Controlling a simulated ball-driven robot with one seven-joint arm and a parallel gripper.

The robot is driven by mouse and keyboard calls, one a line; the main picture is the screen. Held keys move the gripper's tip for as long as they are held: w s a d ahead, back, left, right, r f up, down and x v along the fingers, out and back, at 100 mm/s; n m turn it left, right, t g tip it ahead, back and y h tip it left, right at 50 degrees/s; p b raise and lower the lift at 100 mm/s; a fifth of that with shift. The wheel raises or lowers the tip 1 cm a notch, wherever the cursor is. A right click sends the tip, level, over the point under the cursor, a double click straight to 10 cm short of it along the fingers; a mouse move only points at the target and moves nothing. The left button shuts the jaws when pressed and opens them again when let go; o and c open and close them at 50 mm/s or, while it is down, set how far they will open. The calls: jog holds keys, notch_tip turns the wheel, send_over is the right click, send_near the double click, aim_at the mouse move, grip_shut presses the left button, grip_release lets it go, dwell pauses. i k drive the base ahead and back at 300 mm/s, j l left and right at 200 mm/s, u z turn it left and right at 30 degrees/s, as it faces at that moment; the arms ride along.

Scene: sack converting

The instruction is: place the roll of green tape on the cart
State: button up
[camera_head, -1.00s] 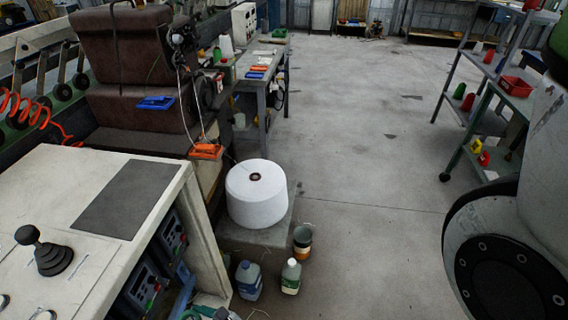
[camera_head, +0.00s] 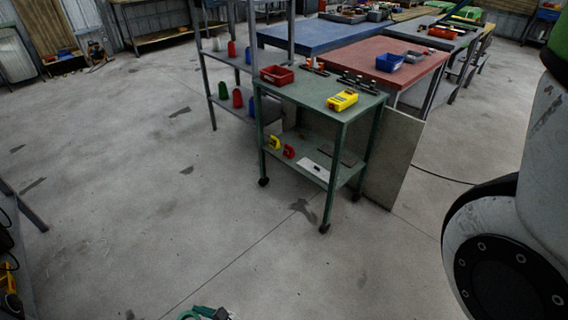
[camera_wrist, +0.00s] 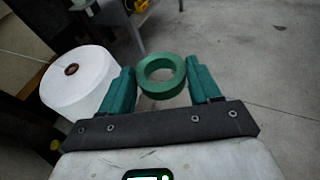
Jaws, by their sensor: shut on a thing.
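The roll of green tape (camera_wrist: 161,92) sits between the two green fingers of my gripper (camera_wrist: 160,74) in the wrist view, and the gripper is shut on it. In the head view only a bit of my gripper (camera_head: 205,313) shows at the bottom edge, well short of the cart. The cart (camera_head: 308,91) is a green metal trolley on casters with two shelves, in the middle of the head view. Its top holds a red bin (camera_head: 277,75), dark tools and a yellow case (camera_head: 342,100). The front part of its top is bare.
A grey panel (camera_head: 396,160) leans at the cart's right side. A shelf rack (camera_head: 228,105) with coloured cones stands behind its left. Red (camera_head: 425,75) and blue (camera_head: 310,40) tables stand behind. Open floor lies before the cart. A white roll (camera_wrist: 75,90) shows in the wrist view.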

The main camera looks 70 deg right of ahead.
aim_at(299, 95)
jog(key=i+l+z, duration=0.1)
jog(key=i+z, duration=0.45)
jog(key=z, duration=0.2)
jog(key=i+j+z, duration=0.1)
jog(key=i+z, duration=0.3)
jog(key=i+j+z, duration=0.15)
jog(key=z, duration=0.25)
